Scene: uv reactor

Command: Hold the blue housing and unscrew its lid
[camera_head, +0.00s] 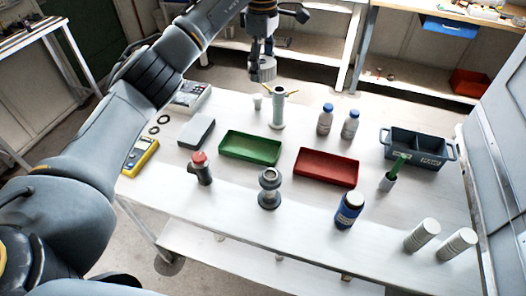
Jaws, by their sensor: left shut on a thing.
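My left gripper (262,52) hangs at the top middle, its fingers shut on a grey ribbed lid (262,71). The lid is held up above the far side of the table. Below it and a little to the right stands a pale upright cylindrical housing (278,110) with a wide foot and yellow parts at its top. The lid looks apart from it. I cannot tell which is the blue housing. My right gripper is not in view.
The white table (220,215) holds a green tray (249,158), a red tray (326,181), a grey fitting (269,188), a red-topped part (202,168), two bottles (325,119), two white cylinders (422,235), a dark crate (415,163) and a yellow meter (140,157). The front left is clear.

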